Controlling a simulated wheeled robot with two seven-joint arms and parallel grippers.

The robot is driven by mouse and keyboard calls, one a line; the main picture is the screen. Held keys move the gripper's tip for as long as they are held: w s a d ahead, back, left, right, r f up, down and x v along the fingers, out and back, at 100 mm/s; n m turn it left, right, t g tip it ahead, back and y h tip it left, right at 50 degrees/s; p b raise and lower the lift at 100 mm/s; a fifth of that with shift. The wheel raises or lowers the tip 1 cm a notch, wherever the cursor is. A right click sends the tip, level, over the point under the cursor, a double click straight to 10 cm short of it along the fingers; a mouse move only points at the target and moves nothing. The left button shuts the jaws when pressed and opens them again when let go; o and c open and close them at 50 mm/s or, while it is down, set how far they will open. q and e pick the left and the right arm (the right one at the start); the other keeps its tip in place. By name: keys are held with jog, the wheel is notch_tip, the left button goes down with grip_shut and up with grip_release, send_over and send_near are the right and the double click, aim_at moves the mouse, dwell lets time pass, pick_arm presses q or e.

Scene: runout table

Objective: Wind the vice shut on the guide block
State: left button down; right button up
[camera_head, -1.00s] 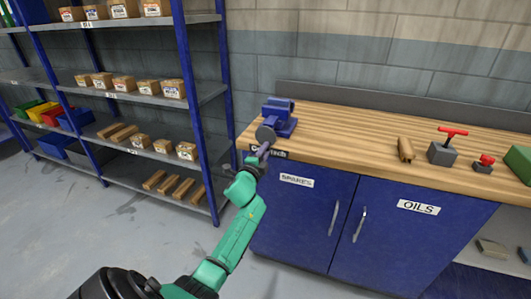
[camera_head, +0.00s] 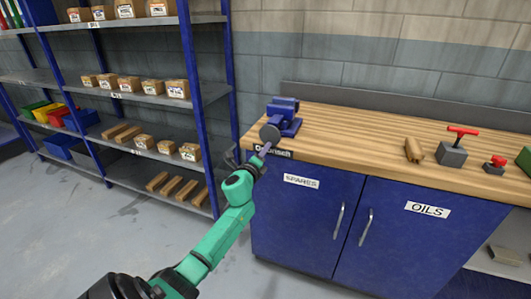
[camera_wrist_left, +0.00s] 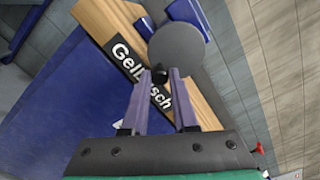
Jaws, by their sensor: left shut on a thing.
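The blue vice (camera_head: 285,110) stands on the left end of the wooden bench top. Its round grey handwheel (camera_head: 270,133) faces the front edge and also shows in the left wrist view (camera_wrist_left: 178,50). My left gripper (camera_head: 264,151) is at the wheel's lower edge. In the left wrist view its two fingers (camera_wrist_left: 160,78) are shut on a small dark knob (camera_wrist_left: 160,75) at the wheel's rim. The wheel hides much of the vice there. I cannot make out a guide block between the jaws. My right gripper is not in view.
The bench (camera_head: 350,135) holds a small wooden piece (camera_head: 413,150), a grey block with a red T-handle (camera_head: 453,152) and a smaller red-topped item (camera_head: 495,165) to the right. Blue cabinet doors (camera_head: 300,220) are below. A shelving rack (camera_head: 222,90) stands close on the left.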

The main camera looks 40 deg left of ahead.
pick_arm(q)
jog(key=shift+f+m, duration=0.1)
jog(key=shift+m, duration=0.2)
jog(key=c, duration=0.8)
grip_release()
jog(key=shift+a, duration=0.1)
